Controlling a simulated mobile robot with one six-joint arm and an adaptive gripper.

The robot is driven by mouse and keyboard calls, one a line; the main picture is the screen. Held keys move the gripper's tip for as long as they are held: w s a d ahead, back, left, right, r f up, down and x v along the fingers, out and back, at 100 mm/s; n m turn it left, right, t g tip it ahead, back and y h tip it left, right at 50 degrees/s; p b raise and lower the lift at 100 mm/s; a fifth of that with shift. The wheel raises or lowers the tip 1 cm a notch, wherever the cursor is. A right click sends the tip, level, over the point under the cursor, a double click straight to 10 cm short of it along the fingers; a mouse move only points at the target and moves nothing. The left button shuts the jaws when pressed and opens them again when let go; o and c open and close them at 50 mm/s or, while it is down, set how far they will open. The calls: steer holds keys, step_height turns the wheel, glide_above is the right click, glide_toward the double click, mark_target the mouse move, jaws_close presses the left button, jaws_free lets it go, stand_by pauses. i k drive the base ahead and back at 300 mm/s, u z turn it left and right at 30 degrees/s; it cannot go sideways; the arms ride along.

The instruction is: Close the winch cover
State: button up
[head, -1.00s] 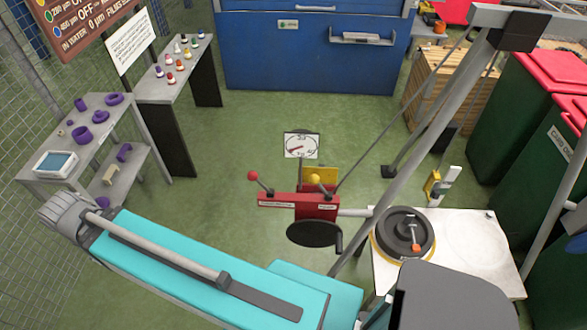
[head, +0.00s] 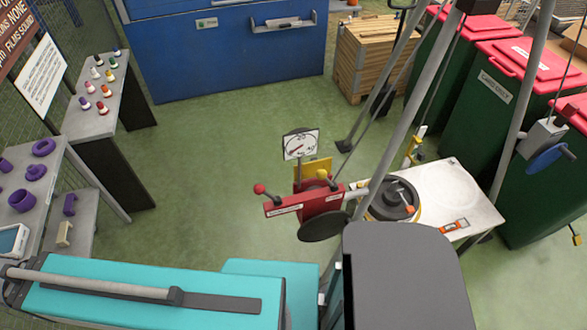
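A grey winch-like unit (head: 540,136) hangs on a tripod leg at the right of the head view, with a blue disc (head: 547,158) on its near side. A red part shows at its upper right. I cannot tell which part is the winch cover, or whether it stands open or closed. My gripper is not in view.
A red lever stand (head: 302,203) with a gauge (head: 300,144) stands mid-floor. Right of it is a white table (head: 450,190) bearing a black round device (head: 392,198) and an orange tool (head: 454,227). Green bins (head: 480,95) line the right. Open floor (head: 200,150) lies left of centre.

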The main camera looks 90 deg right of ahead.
mark_target(309, 170)
steer(key=i, duration=0.95)
steer(key=z, duration=2.85)
steer(key=i, duration=0.55)
steer(key=u, duration=0.05)
